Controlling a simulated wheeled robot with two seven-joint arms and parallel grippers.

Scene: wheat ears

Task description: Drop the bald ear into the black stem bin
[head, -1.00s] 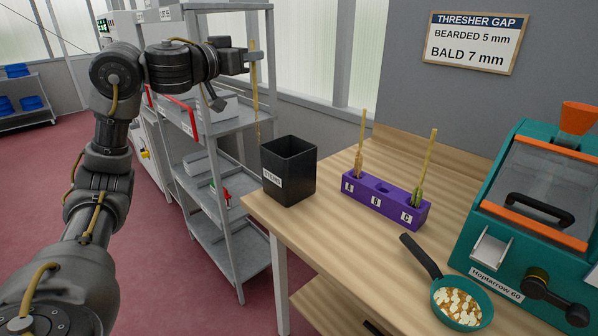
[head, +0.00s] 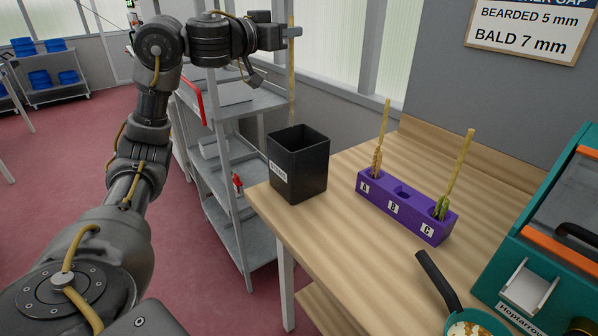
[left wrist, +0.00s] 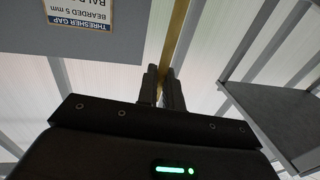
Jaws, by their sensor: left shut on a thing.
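My left gripper (head: 288,32) is shut on a long straw-coloured stem (head: 291,80), held upright. The stem also shows between the fingers in the left wrist view (left wrist: 178,32). Its lower end reaches about the far rim of the black bin (head: 300,178) in the head view; I cannot tell whether it is above or behind the opening. The bin has a white label and stands at the table's left corner. A purple rack (head: 407,207) has slots A, B and C. A brownish ear (head: 377,160) stands in A, a greenish ear (head: 442,205) in C; B looks empty.
The wooden table (head: 345,235) has clear room in front of the rack. A dark-handled pan (head: 437,280) and a teal machine (head: 545,235) are at the right. A grey shelf unit (head: 235,200) stands behind and left of the bin. A sign (head: 530,30) hangs on the wall.

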